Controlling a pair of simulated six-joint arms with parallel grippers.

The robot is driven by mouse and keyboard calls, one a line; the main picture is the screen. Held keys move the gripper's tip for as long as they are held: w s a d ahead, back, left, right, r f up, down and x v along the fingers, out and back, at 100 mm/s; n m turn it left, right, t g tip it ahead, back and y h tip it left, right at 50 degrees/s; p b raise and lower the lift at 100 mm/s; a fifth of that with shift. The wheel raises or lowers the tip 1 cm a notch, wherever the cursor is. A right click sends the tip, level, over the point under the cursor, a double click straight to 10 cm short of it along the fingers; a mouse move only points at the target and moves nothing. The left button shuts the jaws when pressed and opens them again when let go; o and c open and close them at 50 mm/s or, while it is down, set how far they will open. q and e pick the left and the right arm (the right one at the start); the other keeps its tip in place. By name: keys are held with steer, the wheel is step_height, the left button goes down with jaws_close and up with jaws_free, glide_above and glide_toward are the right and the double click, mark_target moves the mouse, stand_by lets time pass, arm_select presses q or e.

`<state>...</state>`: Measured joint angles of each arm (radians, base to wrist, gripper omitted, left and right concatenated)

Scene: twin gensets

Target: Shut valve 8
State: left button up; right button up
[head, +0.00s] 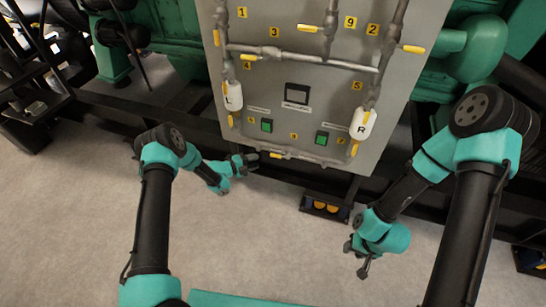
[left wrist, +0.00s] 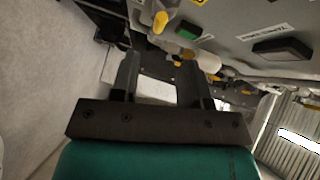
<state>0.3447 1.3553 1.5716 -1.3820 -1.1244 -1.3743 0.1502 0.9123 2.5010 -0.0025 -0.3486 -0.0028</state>
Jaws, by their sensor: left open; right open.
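The grey valve panel (head: 300,80) carries pipes with several yellow valve handles and small yellow number labels. The lower labels are too small to read surely, so I cannot confirm which is 8. A yellow handle (head: 276,156) sits on the bottom pipe, below the middle label (head: 293,135). My left gripper (head: 254,161) is open and empty, just left of that handle. In the left wrist view, the open fingers (left wrist: 158,82) point toward the panel's lower pipes, with a yellow handle (left wrist: 187,56) beyond them. My right gripper (head: 357,262) is open and empty, low over the floor.
White cylinders marked L (head: 233,96) and R (head: 363,124) hang on the side pipes. Green buttons (head: 266,125) and a dark display (head: 297,92) are on the panel. A dark box with yellow items (head: 326,206) stands below. The floor (head: 255,235) in front is clear.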

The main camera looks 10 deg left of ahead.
mark_target(279, 156)
arm_select(q)
steer(key=x, duration=1)
jaws_close()
stand_by(0.4)
